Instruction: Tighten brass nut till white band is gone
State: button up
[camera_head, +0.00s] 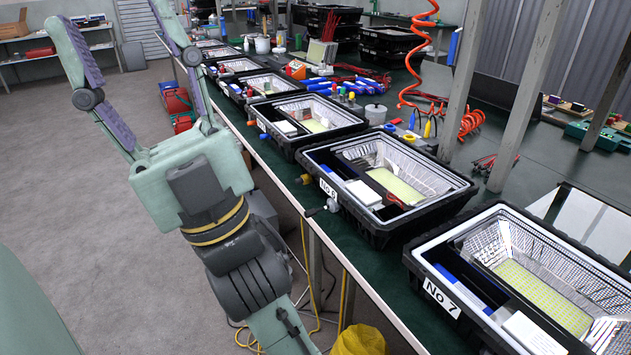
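My gripper (108,14) is at the upper left, its two long fingers spread wide and pointing up and away. It is open and empty, over the floor left of the bench, apart from the housings. A small brass-yellow fitting (305,180) sticks out of the near wall of the black housing marked No 6 (388,226); it looks like the brass nut. A grey fitting with a dark end (330,206) sits on the same wall. I cannot make out a white band. The housing marked No 7 (428,258) stands at the lower right.
More floodlight housings (290,143) stand in a row along the green bench (360,270). Grey posts (455,100) and a coiled orange hose (408,75) rise behind them. A yellow bag-like object (358,341) and yellow cable (314,260) are below the bench edge. The floor at left is open.

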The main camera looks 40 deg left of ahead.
aim_at(306, 177)
jog(key=k+j, duration=0.25)
jog(key=j, duration=0.2)
jog(key=k+j, duration=0.25)
jog(key=j, duration=0.15)
jog(key=k+j+z, duration=0.1)
jog(key=j, duration=0.35)
jog(key=k, duration=0.1)
